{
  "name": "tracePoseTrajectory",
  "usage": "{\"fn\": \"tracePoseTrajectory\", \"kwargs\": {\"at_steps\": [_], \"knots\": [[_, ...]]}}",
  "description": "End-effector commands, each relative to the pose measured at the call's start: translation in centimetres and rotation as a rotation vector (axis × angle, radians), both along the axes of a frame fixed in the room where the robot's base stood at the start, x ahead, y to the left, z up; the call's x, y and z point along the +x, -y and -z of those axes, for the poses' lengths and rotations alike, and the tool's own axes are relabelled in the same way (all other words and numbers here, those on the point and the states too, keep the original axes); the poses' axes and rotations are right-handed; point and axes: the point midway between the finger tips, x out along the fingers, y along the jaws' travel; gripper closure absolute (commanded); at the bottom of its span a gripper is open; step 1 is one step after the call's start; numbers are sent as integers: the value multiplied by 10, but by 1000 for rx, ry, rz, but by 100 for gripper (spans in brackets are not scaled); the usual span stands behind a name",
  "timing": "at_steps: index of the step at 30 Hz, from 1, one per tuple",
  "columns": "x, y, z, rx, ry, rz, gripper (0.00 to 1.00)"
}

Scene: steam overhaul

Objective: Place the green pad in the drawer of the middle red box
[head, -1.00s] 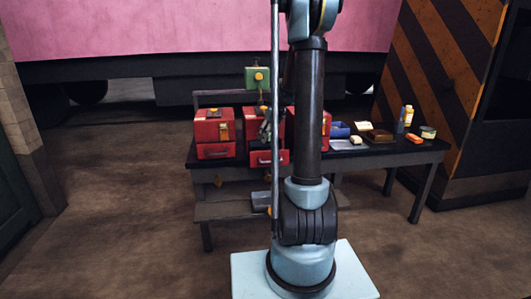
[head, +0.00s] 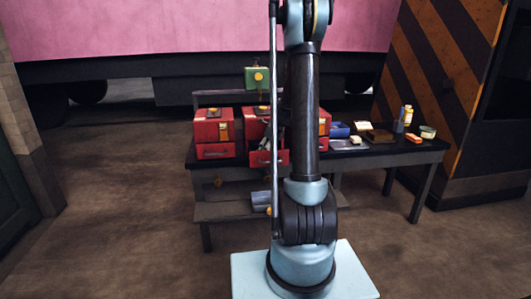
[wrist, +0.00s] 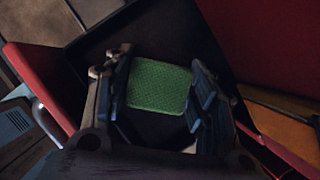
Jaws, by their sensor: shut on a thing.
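The green pad (wrist: 160,87) is a flat textured square between the fingers of my gripper (wrist: 161,80) in the wrist view. My gripper is shut on it, with one dark finger at each side. Below and around it is the dark inside of the open drawer (wrist: 90,42), whose red front shows at the left. In the head view the drawer's red front (head: 281,157) stands out from the middle red box (head: 254,121). My arm hides part of that box, and the pad cannot be made out there. Whether the pad touches the drawer floor cannot be told.
Another red box (head: 213,130) stands to the left; a third is mostly behind my arm. A green box with an orange knob (head: 257,77) is above the middle box. Several small items, including a blue one (head: 339,130), crowd the right of the dark bench (head: 410,153).

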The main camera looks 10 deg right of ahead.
Motion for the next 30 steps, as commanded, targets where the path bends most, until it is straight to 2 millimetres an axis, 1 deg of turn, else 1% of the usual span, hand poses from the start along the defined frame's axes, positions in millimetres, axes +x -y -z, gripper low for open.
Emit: {"fn": "tracePoseTrajectory", "kwargs": {"at_steps": [4, 5, 6, 7, 8, 20, 23, 26, 30], "knots": [[0, 0, 2, 0, 0, 0, 76], [0, 0, 2, 0, 0, 0, 46], [0, 0, 2, 0, 0, 0, 37], [0, 0, 2, 0, 0, 0, 31], [0, 0, 2, 0, 0, 0, 29], [0, 0, -1, 0, 0, 0, 29], [-2, 2, -8, 0, 0, 1, 29], [-5, 5, -18, 0, 0, 1, 29], [-11, 11, -38, 0, 0, 1, 29]]}}
